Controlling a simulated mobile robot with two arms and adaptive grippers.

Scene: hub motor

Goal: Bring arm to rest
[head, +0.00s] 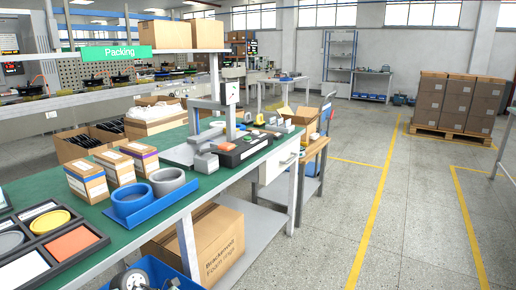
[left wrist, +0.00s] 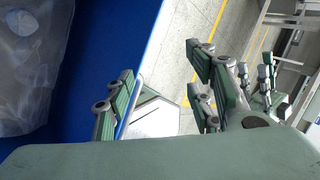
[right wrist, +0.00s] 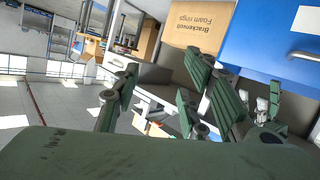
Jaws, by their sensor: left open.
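Neither of my grippers shows in the head view. In the left wrist view my left gripper (left wrist: 165,95) has its green-padded fingers spread wide apart, with nothing between them. A blue surface with a clear plastic bag (left wrist: 25,65) lies to its left in that view. In the right wrist view my right gripper (right wrist: 160,95) also has its fingers apart and holds nothing.
A blue bin (head: 165,270) stands low at the front. Stacked cartons (head: 458,100) stand far right.

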